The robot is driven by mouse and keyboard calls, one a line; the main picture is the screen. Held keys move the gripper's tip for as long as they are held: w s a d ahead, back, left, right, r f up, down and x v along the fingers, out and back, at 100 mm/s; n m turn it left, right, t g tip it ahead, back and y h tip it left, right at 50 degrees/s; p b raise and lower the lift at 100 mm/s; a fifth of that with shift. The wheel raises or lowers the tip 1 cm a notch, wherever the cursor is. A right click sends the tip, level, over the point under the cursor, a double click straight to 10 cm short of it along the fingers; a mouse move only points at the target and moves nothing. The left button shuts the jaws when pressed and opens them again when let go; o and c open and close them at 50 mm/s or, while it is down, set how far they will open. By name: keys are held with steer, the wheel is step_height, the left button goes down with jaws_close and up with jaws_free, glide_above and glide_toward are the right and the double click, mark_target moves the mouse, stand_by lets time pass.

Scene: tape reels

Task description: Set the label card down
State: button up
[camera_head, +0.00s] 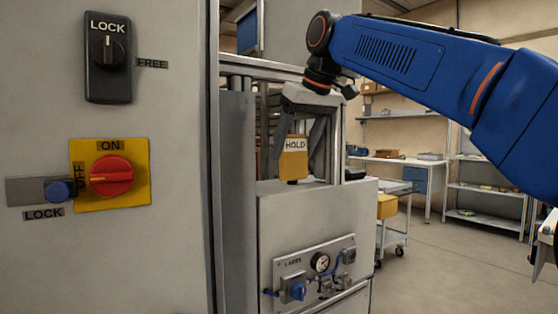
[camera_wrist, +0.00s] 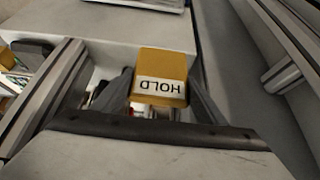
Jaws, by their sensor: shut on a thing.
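The label card (camera_head: 292,168) is yellow with a white strip reading HOLD. It hangs upright below my gripper (camera_head: 300,138) in the head view, in front of the framed opening above a grey cabinet. In the wrist view the card (camera_wrist: 163,64) sits between the two dark fingers of my gripper (camera_wrist: 160,92), its HOLD strip upside down. My gripper is shut on the card. I cannot tell from the head view whether the card's lower edge touches the cabinet top (camera_head: 318,188).
A large grey panel (camera_head: 170,250) with a red switch (camera_head: 111,176) stands close on the left. Metal posts (camera_head: 336,150) rise beside the card. The grey cabinet's front carries a gauge panel (camera_head: 315,272). A trolley (camera_head: 392,238) and open floor lie to the right.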

steer(key=shift+w+a+f, duration=0.6)
steer(key=shift+w, duration=0.3)
steer(key=shift+w+a+f, duration=0.55)
steer(key=shift+w+a, duration=0.1)
steer(key=shift+w, duration=0.25)
steer(key=shift+w+a+f, duration=0.6)
steer(key=shift+w, duration=0.3)
steer(key=shift+f, duration=0.1)
steer(key=o, duration=1.1)
steer(key=shift+c, duration=0.2)
steer(key=v, duration=1.2)
